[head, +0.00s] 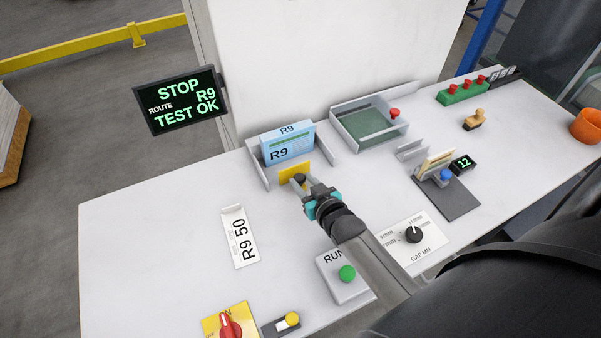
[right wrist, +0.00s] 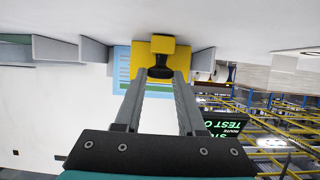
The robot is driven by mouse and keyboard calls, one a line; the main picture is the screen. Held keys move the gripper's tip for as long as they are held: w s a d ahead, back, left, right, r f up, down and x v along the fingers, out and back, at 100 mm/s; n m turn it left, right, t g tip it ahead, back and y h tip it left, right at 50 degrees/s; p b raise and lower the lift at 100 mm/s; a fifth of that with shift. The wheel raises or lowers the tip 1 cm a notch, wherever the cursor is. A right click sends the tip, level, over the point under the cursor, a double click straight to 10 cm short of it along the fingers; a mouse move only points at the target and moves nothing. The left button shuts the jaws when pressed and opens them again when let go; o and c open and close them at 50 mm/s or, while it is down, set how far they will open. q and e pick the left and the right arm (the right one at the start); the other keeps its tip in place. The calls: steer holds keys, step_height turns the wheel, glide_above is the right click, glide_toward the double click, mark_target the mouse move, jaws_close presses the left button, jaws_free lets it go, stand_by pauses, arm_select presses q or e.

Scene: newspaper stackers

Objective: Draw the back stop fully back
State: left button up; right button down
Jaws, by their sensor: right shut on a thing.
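The back stop looks to be the yellow plate (head: 288,174) with a dark knob, at the open front of a grey tray (head: 259,172). A light blue R9 stack (head: 282,149) stands upright in the tray behind it. My right gripper (head: 300,183) is shut on the knob. In the right wrist view my gripper fingers (right wrist: 160,80) close on both sides of the dark knob (right wrist: 160,73), against the yellow plate (right wrist: 138,62). The fingers partly hide the knob in the head view. My left gripper is not in view.
A sign (head: 180,102) reads STOP, ROUTE R9, TEST OK. An R9 50 card (head: 240,236) lies left of my arm. A RUN box (head: 343,278) with a green button and a gap dial (head: 413,235) flank my forearm.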

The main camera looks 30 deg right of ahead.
steer(key=c, duration=0.5)
jaws_free()
step_height(320, 180, up, 20)
steer(key=p, duration=0.4)
